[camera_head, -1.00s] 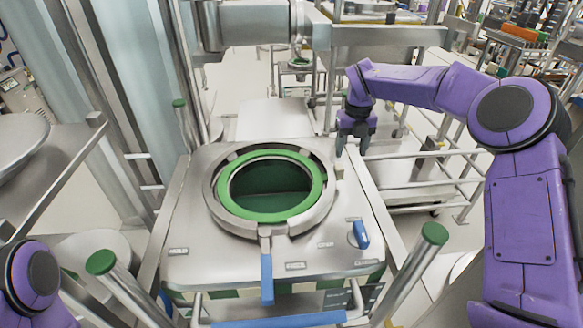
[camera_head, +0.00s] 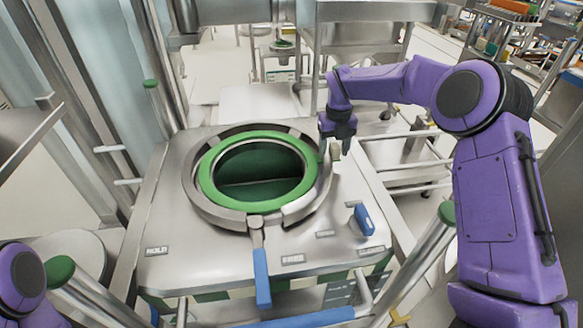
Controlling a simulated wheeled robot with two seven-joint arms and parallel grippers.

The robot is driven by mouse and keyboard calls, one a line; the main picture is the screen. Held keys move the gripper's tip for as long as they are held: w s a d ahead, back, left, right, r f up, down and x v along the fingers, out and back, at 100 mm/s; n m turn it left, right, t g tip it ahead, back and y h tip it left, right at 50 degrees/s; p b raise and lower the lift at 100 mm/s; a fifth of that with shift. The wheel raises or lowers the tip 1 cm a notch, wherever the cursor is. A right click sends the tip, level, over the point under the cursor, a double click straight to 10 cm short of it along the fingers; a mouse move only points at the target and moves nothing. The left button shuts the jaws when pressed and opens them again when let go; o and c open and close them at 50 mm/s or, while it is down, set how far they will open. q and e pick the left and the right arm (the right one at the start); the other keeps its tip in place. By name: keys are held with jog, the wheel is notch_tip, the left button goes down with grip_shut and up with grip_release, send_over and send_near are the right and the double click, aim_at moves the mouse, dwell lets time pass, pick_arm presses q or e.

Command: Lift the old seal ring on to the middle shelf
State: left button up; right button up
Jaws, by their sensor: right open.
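The green seal ring (camera_head: 207,183) lies around the round opening in the top of the metal bin (camera_head: 170,262). A steel clamp ring (camera_head: 192,205) surrounds it, with a blue-handled lever (camera_head: 261,275) at the front. My right gripper (camera_head: 328,158) points down at the right edge of the clamp ring, close beside the seal ring. Its fingers are open; I cannot tell whether they touch the ring. My left arm shows only as a purple joint at the lower left; its gripper is out of view. I cannot identify the middle shelf for certain.
A small blue handle (camera_head: 363,219) stands on the bin top at the right. Green-capped posts (camera_head: 60,271) rise at the front left and front right. Metal rails (camera_head: 400,160) run to the right of the bin. A steel bench (camera_head: 370,40) stands behind.

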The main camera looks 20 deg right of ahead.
jog(key=shift+s+d+r, duration=0.1)
jog(key=shift+s+r, duration=0.25)
jog(key=shift+s, duration=0.05)
jog(key=shift+c, duration=0.3)
jog(key=shift+s, duration=0.1)
jog(key=c, duration=1)
pick_arm(q)
jog(key=shift+s+r, duration=0.15)
jog(key=shift+s, duration=0.1)
pick_arm(e)
grip_shut()
